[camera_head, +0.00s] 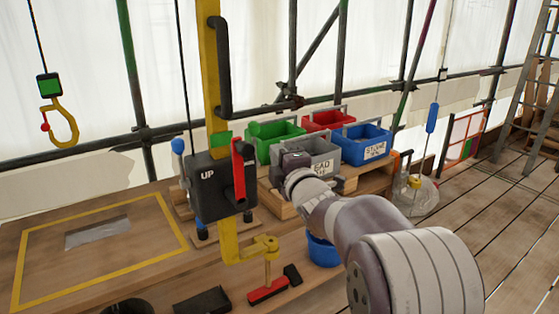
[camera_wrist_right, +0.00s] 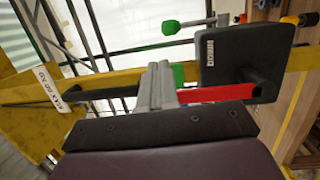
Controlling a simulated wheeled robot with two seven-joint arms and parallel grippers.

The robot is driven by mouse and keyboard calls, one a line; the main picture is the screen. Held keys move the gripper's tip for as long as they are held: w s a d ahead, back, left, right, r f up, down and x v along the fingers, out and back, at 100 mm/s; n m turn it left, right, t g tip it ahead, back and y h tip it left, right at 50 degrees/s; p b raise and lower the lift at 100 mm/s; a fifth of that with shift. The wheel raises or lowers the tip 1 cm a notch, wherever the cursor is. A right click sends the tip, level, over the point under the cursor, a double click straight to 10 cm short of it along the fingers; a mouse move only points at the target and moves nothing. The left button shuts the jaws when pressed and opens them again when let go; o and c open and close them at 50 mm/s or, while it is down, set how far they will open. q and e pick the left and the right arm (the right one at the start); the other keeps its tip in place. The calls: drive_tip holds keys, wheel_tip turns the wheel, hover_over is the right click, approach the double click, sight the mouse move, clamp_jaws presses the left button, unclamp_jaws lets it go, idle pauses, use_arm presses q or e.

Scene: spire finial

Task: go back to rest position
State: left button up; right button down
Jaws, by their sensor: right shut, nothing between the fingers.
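My right arm reaches in from the lower right of the head view. Its gripper (camera_head: 293,159) is just right of the black control box (camera_head: 205,188) marked "UP", and in front of the grey bin in the picture. In the right wrist view the gripper's fingers (camera_wrist_right: 161,82) are together, with nothing between them. The box's red lever (camera_head: 239,168) shows behind and right of the fingers in the wrist view (camera_wrist_right: 215,93); I cannot tell whether they touch it. My left gripper is not in view.
A yellow post (camera_head: 209,75) with a black handle rises from the box. Green (camera_head: 268,141), red (camera_head: 325,120), grey (camera_head: 322,150) and blue (camera_head: 362,146) bins stand behind my right gripper. A hook (camera_head: 62,125) hangs at left over a taped table area (camera_head: 145,232). A ladder (camera_head: 530,95) stands far right.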

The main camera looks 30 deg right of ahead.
drive_tip(key=s+f+m+g+h+p, duration=0.1)
drive_tip(key=s+f+m+g, duration=0.25)
drive_tip(key=f+m, duration=0.35)
drive_tip(key=s+f+m+g, duration=0.2)
drive_tip(key=f+m+g, duration=0.2)
drive_tip(key=f, duration=0.4)
drive_tip(key=s+a+f+m+g+y+p, duration=0.1)
drive_tip(key=s+a+f+m+g+p, duration=0.1)
drive_tip(key=s+a+f+g, duration=0.2)
drive_tip(key=s+a+f+m+g+y+p, duration=0.2)
drive_tip(key=s+a+f+g, duration=0.3)
drive_tip(key=s+a, duration=0.5)
drive_tip(key=shift+s+f+m+g, duration=0.4)
drive_tip(key=shift+s+m, duration=0.3)
drive_tip(key=shift+s, duration=2)
